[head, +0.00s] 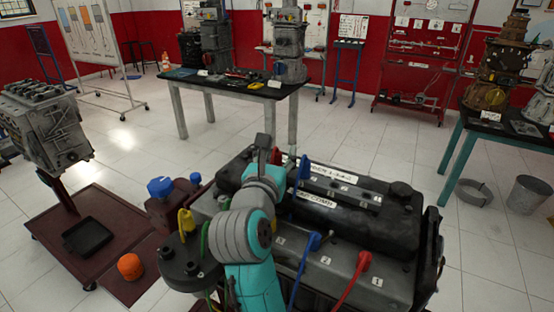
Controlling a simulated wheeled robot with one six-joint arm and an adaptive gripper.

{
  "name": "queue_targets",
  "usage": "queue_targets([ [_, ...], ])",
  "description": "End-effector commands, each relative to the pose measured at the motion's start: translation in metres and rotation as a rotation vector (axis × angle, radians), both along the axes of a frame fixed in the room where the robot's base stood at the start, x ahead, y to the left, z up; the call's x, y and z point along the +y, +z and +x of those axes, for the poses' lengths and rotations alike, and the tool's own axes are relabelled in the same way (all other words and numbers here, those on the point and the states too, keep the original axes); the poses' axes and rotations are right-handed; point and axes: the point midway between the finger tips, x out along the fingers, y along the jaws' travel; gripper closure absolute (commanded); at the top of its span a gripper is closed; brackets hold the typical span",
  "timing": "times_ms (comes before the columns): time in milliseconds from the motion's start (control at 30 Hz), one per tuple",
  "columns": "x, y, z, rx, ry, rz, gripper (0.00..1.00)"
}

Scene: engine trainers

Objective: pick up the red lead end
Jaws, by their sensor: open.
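A red lead end (364,261) stands on the right part of the engine's near ledge, between tags 2 and 1. Its red cable runs down toward the bottom edge. A blue lead end (313,241) stands left of it, and another blue one (302,171) is farther back. A yellow lead end (186,222) is at the left. My gripper (268,150) is above the far left part of the engine, well away from the red lead end. It is open, small and partly hidden by my own wrist; I see nothing held.
The dark engine (345,215) fills the lower middle. An orange cap (130,266) and a black tray (87,237) lie on the dark red base at left. A table (245,92) with parts stands behind. The tiled floor between is clear.

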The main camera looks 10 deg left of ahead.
Motion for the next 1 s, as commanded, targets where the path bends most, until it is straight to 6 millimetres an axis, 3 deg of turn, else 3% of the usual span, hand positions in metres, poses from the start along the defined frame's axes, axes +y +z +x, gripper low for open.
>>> queue_targets([
  [67,0.0,0.0,0.0,0.0,0.0,0.0,0.47],
  [200,0.0,0.0,0.0,0.0,0.0,0.0,0.82],
  [267,0.0,0.0,0.0,0.0,0.0,0.0,0.97],
  [300,0.0,0.0,0.0,0.0,0.0,0.0,1.0],
  [667,0.0,0.005,0.0,-0.001,-0.001,0.001,1.0],
  [1000,0.0,0.064,0.0,-0.003,-0.001,0.004,1.0],
])
